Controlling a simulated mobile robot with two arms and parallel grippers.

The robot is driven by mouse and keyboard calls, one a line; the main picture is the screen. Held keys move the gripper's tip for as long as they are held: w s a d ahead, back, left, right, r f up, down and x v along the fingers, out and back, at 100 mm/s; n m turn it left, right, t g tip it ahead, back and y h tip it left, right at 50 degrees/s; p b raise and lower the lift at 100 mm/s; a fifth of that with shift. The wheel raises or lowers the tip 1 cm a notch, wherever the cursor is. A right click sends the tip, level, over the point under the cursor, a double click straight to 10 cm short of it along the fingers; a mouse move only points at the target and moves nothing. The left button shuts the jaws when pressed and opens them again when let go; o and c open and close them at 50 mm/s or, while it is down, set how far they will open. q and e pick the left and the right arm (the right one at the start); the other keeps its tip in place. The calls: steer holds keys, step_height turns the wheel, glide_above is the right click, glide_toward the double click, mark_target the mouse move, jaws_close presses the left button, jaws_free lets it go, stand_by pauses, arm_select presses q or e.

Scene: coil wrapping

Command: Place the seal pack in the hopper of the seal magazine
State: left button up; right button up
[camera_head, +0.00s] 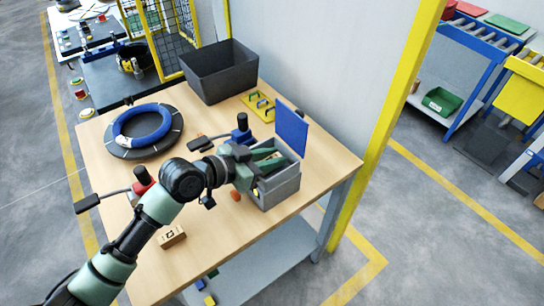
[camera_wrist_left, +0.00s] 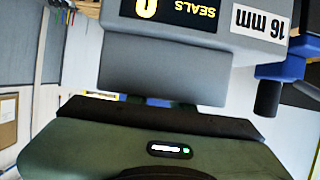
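The seal magazine (camera_head: 278,188) is a grey box on the table's right side with a raised blue lid (camera_head: 292,128). In the left wrist view the grey casing (camera_wrist_left: 165,72) shows upside-down labels reading "SEALS", "0" and "16 mm". My left gripper (camera_head: 268,158) is at the magazine's open top, its green fingers partly inside. Whether it is open or shut, or holds something, I cannot tell. No seal pack can be clearly made out; the hopper's inside is mostly hidden by the gripper. My right gripper is not in view.
A blue coil (camera_head: 142,135) lies on a dark round plate. A yellow post stands right.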

arm_select(q)
steer(key=shift+o, duration=1.4)
steer(key=b+v, duration=0.2)
steer(key=v, duration=1)
steer(key=shift+r, duration=0.2)
steer(key=shift+s+f, duration=0.1)
